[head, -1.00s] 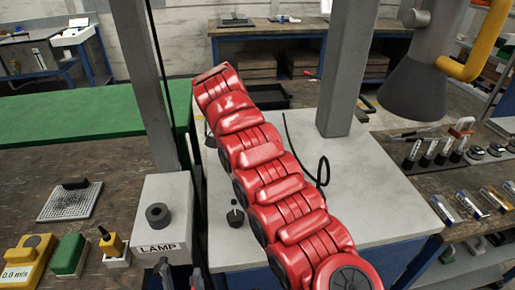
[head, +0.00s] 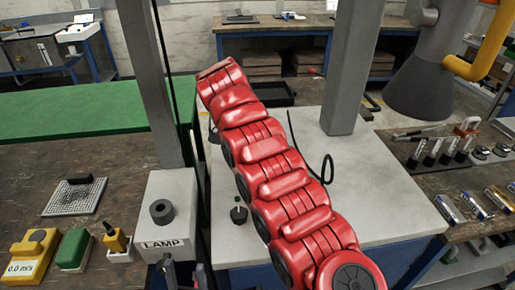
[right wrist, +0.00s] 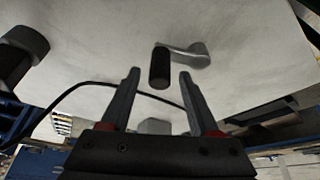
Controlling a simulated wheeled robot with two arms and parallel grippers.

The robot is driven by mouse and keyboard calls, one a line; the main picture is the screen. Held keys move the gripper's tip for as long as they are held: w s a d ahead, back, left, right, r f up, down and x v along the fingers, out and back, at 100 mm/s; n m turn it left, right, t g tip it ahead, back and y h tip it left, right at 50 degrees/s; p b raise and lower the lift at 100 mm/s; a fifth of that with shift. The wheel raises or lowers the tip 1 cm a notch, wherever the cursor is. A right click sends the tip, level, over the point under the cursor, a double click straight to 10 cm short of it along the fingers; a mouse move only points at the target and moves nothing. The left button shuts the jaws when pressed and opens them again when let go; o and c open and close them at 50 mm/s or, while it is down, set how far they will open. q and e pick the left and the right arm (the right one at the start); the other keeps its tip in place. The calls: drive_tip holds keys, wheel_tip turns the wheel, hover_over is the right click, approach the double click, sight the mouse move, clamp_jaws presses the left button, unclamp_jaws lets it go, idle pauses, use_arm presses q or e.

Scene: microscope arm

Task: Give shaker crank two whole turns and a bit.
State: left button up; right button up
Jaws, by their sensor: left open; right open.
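In the right wrist view, the shaker crank shows as a grey crank arm (right wrist: 190,54) with a black cylindrical grip (right wrist: 159,68) over a pale surface. My right gripper (right wrist: 158,76) is open, with one finger to each side of the black grip in the picture. Whether the fingers reach around it or stop short of it, I cannot tell. In the head view I cannot make out the crank or my right gripper. My left gripper (head: 185,272) is open and empty at the bottom edge, just below the lamp box (head: 163,243).
A red jointed arm (head: 265,150) covers the middle of the head view and part of the white tabletop (head: 375,190). A small black knob with a stem (head: 239,213) stands left of it. Grey posts (head: 350,65) rise behind. Racked vials (head: 440,155) are at right.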

drive_tip(key=p+v, duration=1.1)
drive_tip(key=v, duration=0.6)
drive_tip(key=shift+d+r, duration=0.1)
